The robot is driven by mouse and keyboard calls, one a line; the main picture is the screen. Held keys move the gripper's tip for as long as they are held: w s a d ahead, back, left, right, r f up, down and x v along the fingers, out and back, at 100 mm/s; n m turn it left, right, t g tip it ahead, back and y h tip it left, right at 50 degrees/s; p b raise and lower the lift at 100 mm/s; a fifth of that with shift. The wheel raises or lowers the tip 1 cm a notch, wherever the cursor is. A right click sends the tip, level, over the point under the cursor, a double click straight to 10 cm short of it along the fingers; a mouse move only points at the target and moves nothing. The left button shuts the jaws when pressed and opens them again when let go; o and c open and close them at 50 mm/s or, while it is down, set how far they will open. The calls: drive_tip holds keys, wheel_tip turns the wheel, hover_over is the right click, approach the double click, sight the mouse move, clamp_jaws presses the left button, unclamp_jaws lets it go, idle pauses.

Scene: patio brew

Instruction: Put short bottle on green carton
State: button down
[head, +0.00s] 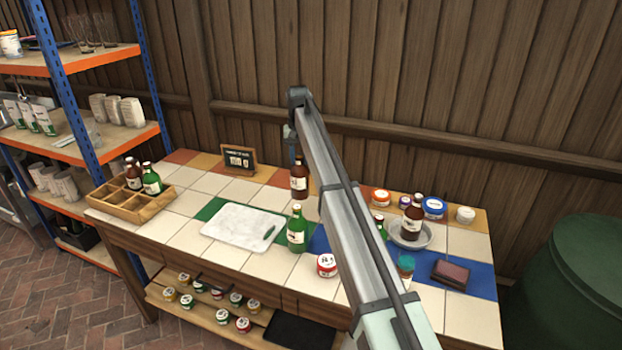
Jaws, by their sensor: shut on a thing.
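My gripper (297,158) is mostly hidden behind my arm, over the back middle of the tiled table. It is shut on a short brown bottle (299,184) with a cream label, which hangs upright below it. The bottle seems to be above the tiles, but its exact height cannot be told. A green bottle (297,230) stands in front of it, right of a white cutting board (243,226). I cannot make out a green carton for certain; green tiles show around the board.
A wooden crate (128,204) with bottles stands at the left. A brown bottle (412,218) stands on a round plate (427,240) at right, near several jars and a dark red box (450,272). A small sign (240,159) stands at the back. Tiles left of the board are clear.

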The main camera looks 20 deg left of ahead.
drive_tip(key=w+d+r, duration=0.1)
drive_tip(key=d+r, duration=0.4)
drive_tip(key=d, duration=0.3)
drive_tip(key=w+d+r, duration=0.2)
drive_tip(key=d+r, duration=0.4)
drive_tip(key=d, duration=0.3)
drive_tip(key=s+f+n, duration=0.3)
drive_tip(key=f+n, duration=0.1)
drive_tip(key=f, duration=0.6)
drive_tip(key=shift+d, duration=0.45)
drive_tip(key=shift+f, duration=0.15)
drive_tip(key=c, duration=0.8)
unclamp_jaws()
drive_tip(key=shift+f, duration=0.1)
drive_tip(key=shift+o, duration=0.2)
wheel_tip(320, 180, up, 12)
